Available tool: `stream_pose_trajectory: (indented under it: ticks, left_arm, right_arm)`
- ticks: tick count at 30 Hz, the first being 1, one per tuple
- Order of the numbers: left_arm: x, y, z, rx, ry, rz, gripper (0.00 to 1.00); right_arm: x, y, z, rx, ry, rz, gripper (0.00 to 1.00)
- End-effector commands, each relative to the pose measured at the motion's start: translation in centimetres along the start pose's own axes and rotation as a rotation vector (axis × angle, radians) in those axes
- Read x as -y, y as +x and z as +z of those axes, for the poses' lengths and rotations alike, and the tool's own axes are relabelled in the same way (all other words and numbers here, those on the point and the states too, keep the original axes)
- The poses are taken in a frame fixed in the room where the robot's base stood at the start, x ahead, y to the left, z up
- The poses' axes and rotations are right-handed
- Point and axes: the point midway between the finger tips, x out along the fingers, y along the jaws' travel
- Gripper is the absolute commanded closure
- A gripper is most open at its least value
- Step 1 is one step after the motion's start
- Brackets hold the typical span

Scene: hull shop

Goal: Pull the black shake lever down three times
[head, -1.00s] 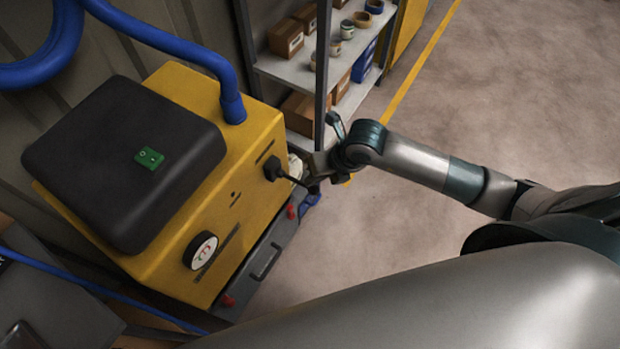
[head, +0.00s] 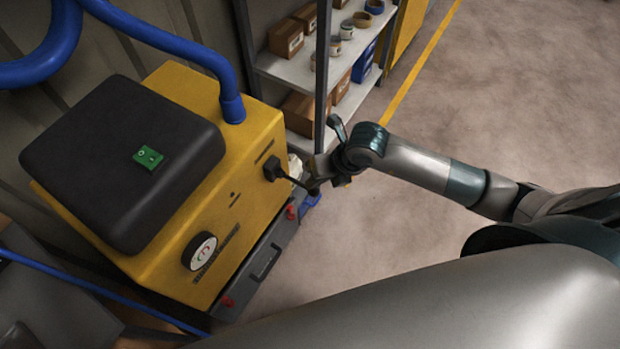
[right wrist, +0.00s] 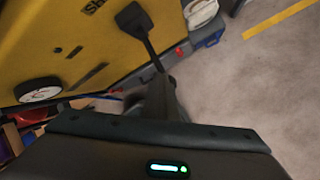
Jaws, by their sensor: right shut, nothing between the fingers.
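The black shake lever (head: 284,176) sticks out from the side of the yellow machine (head: 240,190), its shaft sloping towards my right gripper (head: 313,187). In the right wrist view the lever (right wrist: 137,24) has a wide black base on the yellow panel and a thin shaft. The shaft runs to the fingertips of my right gripper (right wrist: 160,84). The right gripper is shut with nothing between its fingers, close to the lever's outer end. I cannot tell whether they touch. My left gripper is not in view.
The machine has a black top with a green switch (head: 148,156), a round gauge (head: 200,251) and a grey drawer (head: 262,262) with red catches. A shelf (head: 292,70) with boxes and tins stands behind. A blue hose (head: 232,108) joins the machine's top. The floor at right is open.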

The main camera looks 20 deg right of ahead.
Motion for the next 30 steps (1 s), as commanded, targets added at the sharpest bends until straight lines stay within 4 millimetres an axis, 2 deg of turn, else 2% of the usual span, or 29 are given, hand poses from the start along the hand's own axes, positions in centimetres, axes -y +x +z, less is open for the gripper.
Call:
stream_pose_trajectory:
  ticks: [30]
  left_arm:
    - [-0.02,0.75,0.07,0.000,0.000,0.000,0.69]
  right_arm:
    - [0.63,0.80,-0.64,-0.003,0.000,-0.003,1.00]
